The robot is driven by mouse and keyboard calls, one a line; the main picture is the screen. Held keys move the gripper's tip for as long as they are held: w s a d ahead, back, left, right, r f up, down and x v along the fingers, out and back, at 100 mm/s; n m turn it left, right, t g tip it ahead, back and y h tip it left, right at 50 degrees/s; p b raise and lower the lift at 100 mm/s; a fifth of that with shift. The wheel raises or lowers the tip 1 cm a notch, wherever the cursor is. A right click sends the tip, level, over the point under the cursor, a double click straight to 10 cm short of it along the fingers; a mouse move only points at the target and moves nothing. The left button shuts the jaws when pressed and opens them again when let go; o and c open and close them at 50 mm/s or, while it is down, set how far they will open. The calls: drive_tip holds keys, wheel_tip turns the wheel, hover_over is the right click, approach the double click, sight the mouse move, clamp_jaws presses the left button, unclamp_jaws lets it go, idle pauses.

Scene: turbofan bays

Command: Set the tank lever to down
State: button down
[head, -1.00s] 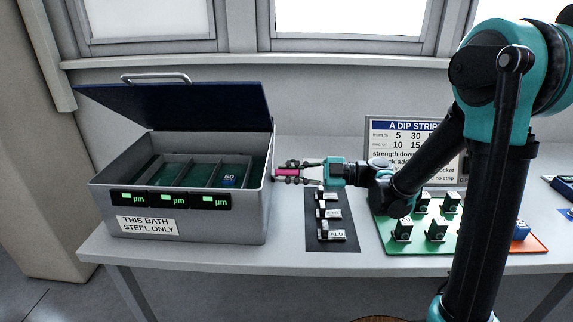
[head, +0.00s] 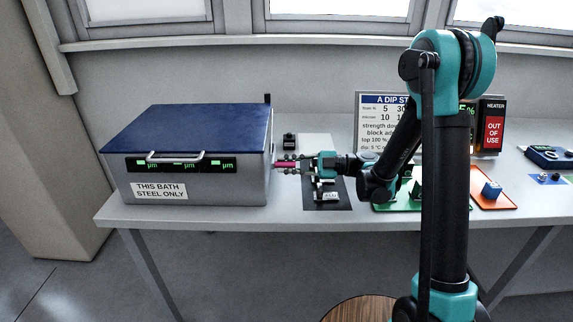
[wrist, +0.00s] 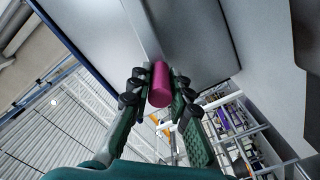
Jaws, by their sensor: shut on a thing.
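The grey tank (head: 255,185) stands on the left of the table, labelled "THIS BATH STEEL ONLY". Its dark blue lid (head: 190,128) lies shut, with the metal handle (head: 175,157) at the front. The tank lever's magenta grip (head: 285,164) sticks out at the tank's right side. My gripper (head: 288,164) reaches it from the right and is shut on it. In the wrist view, the magenta grip (wrist: 160,80) lies between the two fingers of my gripper (wrist: 155,90). The lever's arm is hard to make out.
A dark mat (head: 318,203) with small blocks lies just below my gripper. A black block (head: 290,141) stands behind it. A sign (head: 380,125), a green tray (head: 385,206) and an orange tray (head: 500,202) are further right, partly behind my arm.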

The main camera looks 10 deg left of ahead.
drive_tip(key=shift+s+f, duration=0.1)
drive_tip(key=shift+f, duration=0.1)
drive_tip(key=c, duration=1.4)
unclamp_jaws()
drive_tip(key=shift+r, duration=0.15)
wheel_tip(320, 180, up, 10)
drive_tip(key=shift+f, duration=0.1)
